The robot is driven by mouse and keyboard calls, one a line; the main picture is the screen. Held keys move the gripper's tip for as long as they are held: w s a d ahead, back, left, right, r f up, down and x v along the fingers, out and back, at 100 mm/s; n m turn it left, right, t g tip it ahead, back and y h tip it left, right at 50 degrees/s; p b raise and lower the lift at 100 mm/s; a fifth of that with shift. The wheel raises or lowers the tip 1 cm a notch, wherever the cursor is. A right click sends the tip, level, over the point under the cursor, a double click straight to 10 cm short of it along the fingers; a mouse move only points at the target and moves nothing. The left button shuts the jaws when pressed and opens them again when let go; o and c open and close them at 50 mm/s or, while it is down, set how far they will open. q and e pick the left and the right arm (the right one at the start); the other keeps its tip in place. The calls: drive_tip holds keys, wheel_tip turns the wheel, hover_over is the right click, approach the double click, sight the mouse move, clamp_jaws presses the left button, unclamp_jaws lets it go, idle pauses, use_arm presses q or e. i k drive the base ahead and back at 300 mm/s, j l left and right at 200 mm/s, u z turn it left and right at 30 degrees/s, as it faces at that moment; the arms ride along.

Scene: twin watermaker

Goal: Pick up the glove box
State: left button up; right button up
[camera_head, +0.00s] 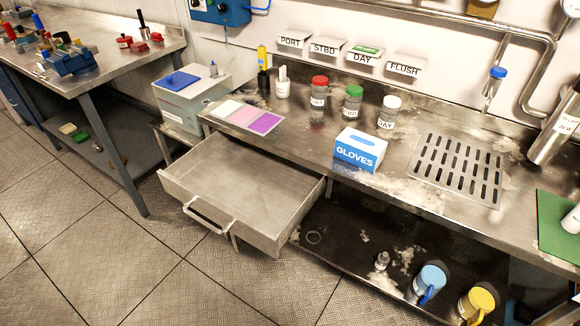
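The glove box (358,151) is a small white and blue carton with "GLOVES" on its front. It stands upright on the metal workbench (312,139), near the front edge, left of a slotted drain plate. Nothing touches it. Neither of my grippers shows in the head view.
An empty drawer (240,190) stands open below the bench, left of the glove box. Capped bottles, red (319,92), green (352,104) and white (388,112), stand behind the box. The drain plate (460,168) lies to its right. Blue (429,284) and yellow (477,303) mugs sit on the lower shelf.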

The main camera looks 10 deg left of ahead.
sight(365, 151)
drive_tip(key=k+l+z, duration=0.15)
drive_tip(key=l, duration=0.45)
drive_tip(key=k+l+z, duration=0.2)
drive_tip(key=l, duration=0.45)
drive_tip(key=l+z, duration=0.15)
drive_tip(key=l, duration=0.45)
